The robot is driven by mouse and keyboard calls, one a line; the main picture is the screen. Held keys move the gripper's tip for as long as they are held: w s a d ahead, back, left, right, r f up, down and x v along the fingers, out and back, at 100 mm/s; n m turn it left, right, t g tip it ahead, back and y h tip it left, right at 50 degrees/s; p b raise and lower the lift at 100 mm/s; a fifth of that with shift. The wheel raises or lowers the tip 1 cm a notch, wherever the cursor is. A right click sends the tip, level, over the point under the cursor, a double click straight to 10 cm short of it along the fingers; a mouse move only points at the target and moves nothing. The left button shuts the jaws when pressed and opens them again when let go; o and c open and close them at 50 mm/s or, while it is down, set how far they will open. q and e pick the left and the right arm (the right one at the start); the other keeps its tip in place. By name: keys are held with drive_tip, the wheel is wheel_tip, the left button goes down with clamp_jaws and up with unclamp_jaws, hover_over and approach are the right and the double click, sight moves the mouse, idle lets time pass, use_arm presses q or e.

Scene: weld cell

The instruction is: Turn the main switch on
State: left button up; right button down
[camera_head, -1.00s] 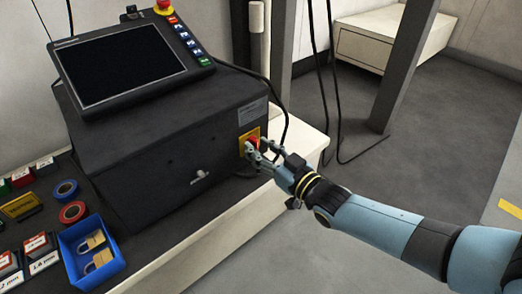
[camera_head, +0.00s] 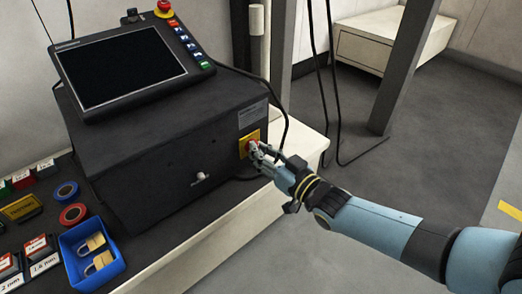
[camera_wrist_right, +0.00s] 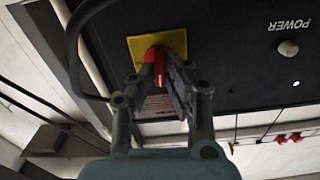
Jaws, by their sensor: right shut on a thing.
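The main switch is a red rotary handle (camera_wrist_right: 158,62) on a yellow plate (camera_head: 243,136), on the right part of the dark control box's front. In the head view the handle is mostly hidden behind the fingers. My right gripper (camera_head: 257,149) reaches it from the right and is shut on the red handle. In the right wrist view the fingers of my right gripper (camera_wrist_right: 168,75) close around the handle, in front of the yellow plate. My left gripper is not in view.
The dark box (camera_head: 150,150) carries a tilted screen (camera_head: 122,66), coloured buttons and a red emergency stop (camera_head: 163,7). A white POWER lamp (camera_wrist_right: 288,48) sits on its front. A blue tray (camera_head: 68,247) with padlocks stands at the left. A black cable (camera_head: 287,125) hangs close beside the switch.

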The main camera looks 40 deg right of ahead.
drive_tip(key=shift+m, duration=0.4)
drive_tip(key=m+p, duration=0.1)
drive_tip(key=m, duration=0.5)
drive_tip(key=shift+d, duration=0.1)
drive_tip(key=m, duration=0.2)
drive_tip(key=shift+f+m+p, duration=0.1)
drive_tip(key=shift+m+p, duration=0.2)
drive_tip(key=shift+m, duration=0.1)
drive_tip(key=m, duration=0.5)
drive_tip(key=shift+d+f, duration=0.1)
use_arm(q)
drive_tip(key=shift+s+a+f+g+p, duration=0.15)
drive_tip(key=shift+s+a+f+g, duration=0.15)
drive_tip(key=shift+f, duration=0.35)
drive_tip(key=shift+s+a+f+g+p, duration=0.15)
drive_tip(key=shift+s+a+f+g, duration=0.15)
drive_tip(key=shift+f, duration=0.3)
use_arm(e)
drive_tip(key=shift+m, duration=0.9)
drive_tip(key=shift+f, duration=0.1)
drive_tip(key=c, duration=1.4)
unclamp_jaws()
drive_tip(key=shift+s, duration=0.1)
